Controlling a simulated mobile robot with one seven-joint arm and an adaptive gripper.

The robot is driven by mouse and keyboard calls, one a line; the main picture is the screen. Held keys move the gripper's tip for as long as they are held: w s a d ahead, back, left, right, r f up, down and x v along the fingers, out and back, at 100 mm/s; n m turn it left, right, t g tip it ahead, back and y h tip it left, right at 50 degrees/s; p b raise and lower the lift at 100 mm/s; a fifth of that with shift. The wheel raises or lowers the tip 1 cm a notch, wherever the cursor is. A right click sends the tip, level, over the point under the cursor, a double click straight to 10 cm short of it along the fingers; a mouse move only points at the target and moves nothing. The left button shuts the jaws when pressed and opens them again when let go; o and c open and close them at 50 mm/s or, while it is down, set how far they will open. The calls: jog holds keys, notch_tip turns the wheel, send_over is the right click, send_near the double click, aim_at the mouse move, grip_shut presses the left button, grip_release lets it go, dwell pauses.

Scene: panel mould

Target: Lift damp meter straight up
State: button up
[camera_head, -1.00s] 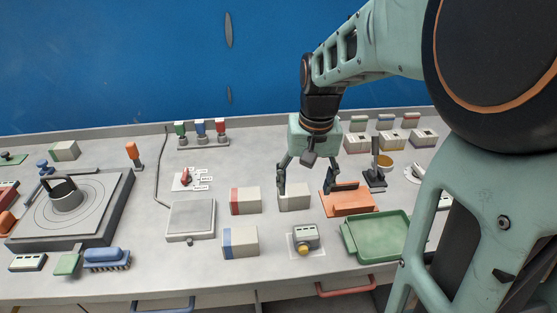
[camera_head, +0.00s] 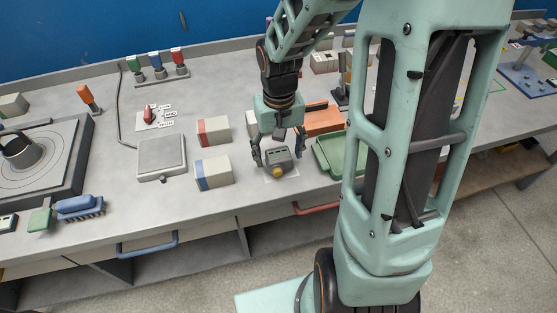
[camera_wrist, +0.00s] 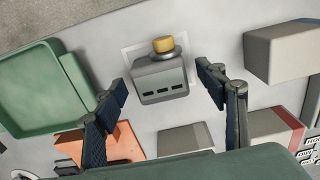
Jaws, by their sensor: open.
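The damp meter (camera_head: 278,161) is a small grey box with a yellow knob. It sits on a white square mat (camera_head: 291,174) on the bench. In the wrist view the damp meter (camera_wrist: 159,80) lies between the fingers, its yellow knob pointing away from my palm and dark slots on its near face. My gripper (camera_head: 278,155) is open, pointing down at the meter, with a finger on each side of it. In the wrist view my gripper (camera_wrist: 166,88) shows gaps on both sides of the meter. Part of the meter is hidden by the fingers in the head view.
A green tray (camera_head: 332,160) stands close on the right. An orange block (camera_head: 322,121) is behind. Blocks with a blue stripe (camera_head: 214,173) and a red stripe (camera_head: 213,131) stand to the left. The bench's front edge with a red handle (camera_head: 312,208) is close.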

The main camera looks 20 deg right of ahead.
jog(key=shift+f, duration=0.4)
jog(key=shift+c, duration=0.4)
jog(key=c, duration=1.5)
jog(key=shift+r, duration=0.2)
